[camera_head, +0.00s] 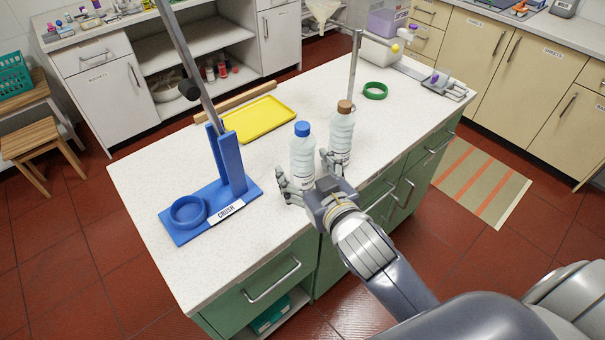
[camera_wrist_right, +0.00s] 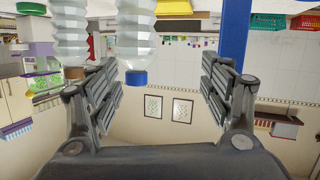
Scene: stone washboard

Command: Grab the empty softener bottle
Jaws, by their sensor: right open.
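Two clear ribbed bottles stand upright side by side on the white speckled counter, one with a blue cap (camera_head: 302,151) and one with a brown cap (camera_head: 342,133). I cannot tell which is the softener bottle or whether either is empty. My right gripper (camera_head: 305,172) is open at the blue-capped bottle, one finger to either side of it. The wrist view is upside down. There, the blue-capped bottle (camera_wrist_right: 136,45) hangs between the open fingers, nearer the left one, and the brown-capped bottle (camera_wrist_right: 70,40) is by the left finger. My left gripper is out of view.
A blue crusher stand (camera_head: 220,200) with a long lever stands left of the bottles. A yellow tray (camera_head: 258,118) lies behind them, and a green ring (camera_head: 375,91) lies behind to the right, near a metal post (camera_head: 354,70).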

